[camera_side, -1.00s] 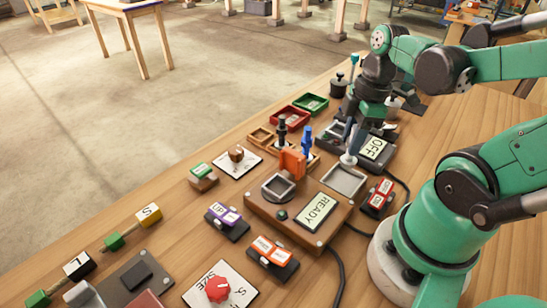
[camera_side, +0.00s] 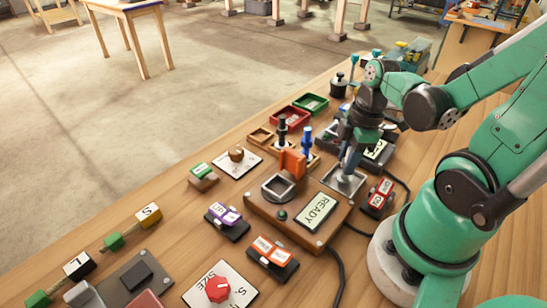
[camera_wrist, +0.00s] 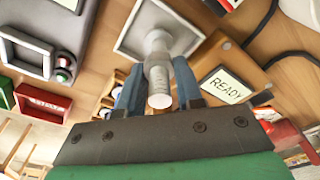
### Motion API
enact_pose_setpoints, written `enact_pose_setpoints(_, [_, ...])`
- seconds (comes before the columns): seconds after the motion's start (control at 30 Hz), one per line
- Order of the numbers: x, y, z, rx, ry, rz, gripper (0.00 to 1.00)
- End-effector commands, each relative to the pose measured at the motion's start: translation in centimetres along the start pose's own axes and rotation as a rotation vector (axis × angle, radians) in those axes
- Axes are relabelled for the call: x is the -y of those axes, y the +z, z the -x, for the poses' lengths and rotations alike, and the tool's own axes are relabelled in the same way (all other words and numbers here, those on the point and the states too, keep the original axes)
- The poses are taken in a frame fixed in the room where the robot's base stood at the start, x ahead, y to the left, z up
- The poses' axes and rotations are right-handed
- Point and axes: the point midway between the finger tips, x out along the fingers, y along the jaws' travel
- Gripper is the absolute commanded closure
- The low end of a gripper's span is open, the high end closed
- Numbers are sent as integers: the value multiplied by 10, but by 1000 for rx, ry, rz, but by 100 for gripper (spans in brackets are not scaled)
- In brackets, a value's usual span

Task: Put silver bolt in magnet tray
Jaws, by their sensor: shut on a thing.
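The silver bolt (camera_wrist: 158,72) is upright between the two blue fingers of my gripper (camera_wrist: 157,88) in the wrist view. Its wide end points away from the camera, toward the tray; its round shank end faces the camera. My gripper is shut on it. The magnet tray, a shallow square grey tray with a pale rim (camera_wrist: 127,42), lies directly behind the bolt in that view. In the side view my gripper (camera_side: 348,170) points down over the grey tray (camera_side: 358,188). I cannot tell whether the bolt touches the tray floor.
A second display box (camera_side: 379,150) stands behind. Green and red bins (camera_side: 300,111) lie farther back.

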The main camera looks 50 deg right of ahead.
Motion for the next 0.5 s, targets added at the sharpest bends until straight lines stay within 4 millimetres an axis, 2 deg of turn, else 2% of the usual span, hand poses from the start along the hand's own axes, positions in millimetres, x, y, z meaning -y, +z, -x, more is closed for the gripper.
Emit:
enact_pose_setpoints(0.07, [0, 0, -3, 0, 0, 0, 100])
enact_pose_setpoints(0.1, [0, 0, -2, 0, 0, 0, 58])
enact_pose_setpoints(0.17, [0, 0, -2, 0, 0, 0, 41])
enact_pose_setpoints(0.2, [0, 0, -2, 0, 0, 0, 38])
enact_pose_setpoints(0.5, [0, 0, -2, 0, 0, 0, 38])
